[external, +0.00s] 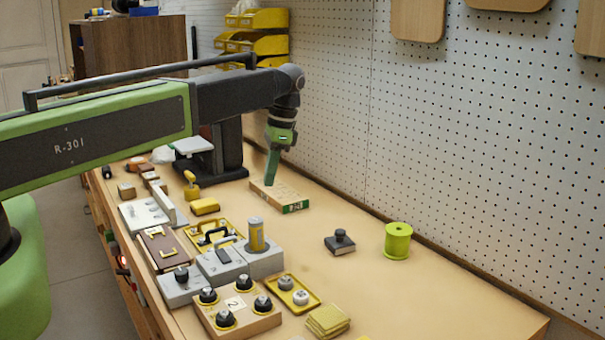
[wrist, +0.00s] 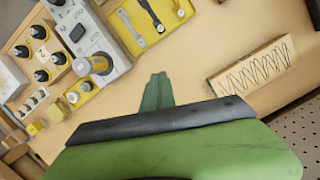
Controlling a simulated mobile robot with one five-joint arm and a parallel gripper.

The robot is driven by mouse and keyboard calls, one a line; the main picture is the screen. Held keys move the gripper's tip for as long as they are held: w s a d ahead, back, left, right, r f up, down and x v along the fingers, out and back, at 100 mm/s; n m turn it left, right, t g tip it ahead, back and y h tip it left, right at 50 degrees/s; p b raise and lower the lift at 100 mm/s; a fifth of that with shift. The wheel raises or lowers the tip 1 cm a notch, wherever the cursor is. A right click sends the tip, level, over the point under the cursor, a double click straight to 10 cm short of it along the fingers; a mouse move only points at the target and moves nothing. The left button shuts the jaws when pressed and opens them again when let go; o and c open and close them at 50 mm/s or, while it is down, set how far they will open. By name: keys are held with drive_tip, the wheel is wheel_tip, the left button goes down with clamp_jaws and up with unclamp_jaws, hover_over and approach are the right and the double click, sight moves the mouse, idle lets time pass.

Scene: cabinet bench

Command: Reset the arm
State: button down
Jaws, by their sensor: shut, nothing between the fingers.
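My gripper (external: 271,168) hangs from the green and dark arm above the bench, its green fingers pointing down. The fingers are together with nothing between them. In the external view they are near a flat wooden board (external: 280,196) with green and white end markings; I cannot tell the exact height above it. In the wrist view my gripper (wrist: 157,90) points at bare bench, and a wooden block with a zigzag line (wrist: 252,68) lies to its right, apart from the fingers.
The bench (external: 400,300) holds a yellow-green spool (external: 398,241), a dark knobbed block (external: 340,242), a yellow cylinder (external: 256,235) on a grey block, and a wooden block with several black knobs (external: 236,310). A pegboard wall (external: 480,150) borders the right.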

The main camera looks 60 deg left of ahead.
drive_tip(key=s+d+n, duration=0.1)
drive_tip(key=s+d, duration=0.2)
drive_tip(key=d, duration=0.6)
drive_tip(key=s+d+n+t, duration=0.1)
drive_tip(key=s+d, duration=0.2)
drive_tip(key=d, duration=0.6)
drive_tip(key=s+d+n+t, duration=0.1)
drive_tip(key=s+d, duration=0.3)
drive_tip(key=d, duration=0.5)
drive_tip(key=shift+d+f+n+h, duration=0.25)
drive_tip(key=shift+n+h, duration=0.15)
drive_tip(key=shift+n, duration=0.2)
